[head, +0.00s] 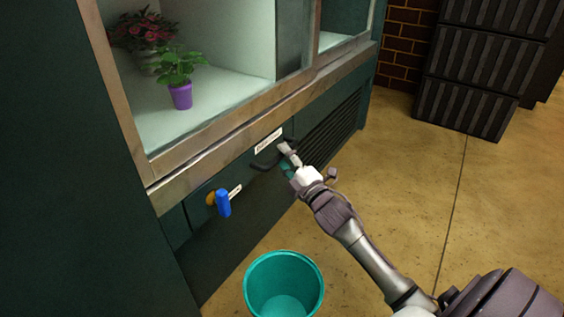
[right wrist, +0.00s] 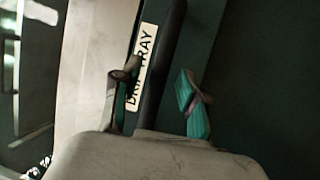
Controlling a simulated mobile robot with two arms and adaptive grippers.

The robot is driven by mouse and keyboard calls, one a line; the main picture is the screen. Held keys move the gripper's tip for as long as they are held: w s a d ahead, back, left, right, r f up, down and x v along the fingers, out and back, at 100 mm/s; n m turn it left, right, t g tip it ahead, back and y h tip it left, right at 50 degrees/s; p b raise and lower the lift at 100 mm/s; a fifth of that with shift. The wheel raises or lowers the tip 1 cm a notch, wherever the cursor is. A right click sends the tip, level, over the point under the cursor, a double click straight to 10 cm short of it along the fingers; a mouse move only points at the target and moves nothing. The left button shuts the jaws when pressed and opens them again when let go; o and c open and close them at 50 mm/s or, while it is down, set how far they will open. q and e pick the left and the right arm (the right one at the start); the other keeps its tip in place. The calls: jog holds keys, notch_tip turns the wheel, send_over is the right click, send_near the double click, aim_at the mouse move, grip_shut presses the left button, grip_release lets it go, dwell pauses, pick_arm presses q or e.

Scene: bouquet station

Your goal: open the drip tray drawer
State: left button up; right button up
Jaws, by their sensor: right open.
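The drip tray drawer is in the dark green lower front of the cabinet. Its front looks flush, so it appears shut. Its white label (head: 268,141) reads "DRIP TRAY" in the right wrist view (right wrist: 142,62). The drawer's dark bar handle (head: 264,163) sits just below the label. My right gripper (head: 287,155) is at the handle's right end, with its jaws open. In the right wrist view, the handle (right wrist: 163,60) runs between the two parted fingers, and I cannot tell whether either touches it. My left gripper is not in view.
A blue valve lever (head: 223,203) sticks out left of the handle. A teal bucket (head: 284,287) stands on the floor below. A purple potted plant (head: 180,95) stands inside the display case above. Dark ribbed crates (head: 465,108) are at the back right. The floor (head: 400,180) between is clear.

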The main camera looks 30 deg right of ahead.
jog(key=shift+w+r, duration=0.1)
jog(key=shift+w, duration=0.45)
grip_shut()
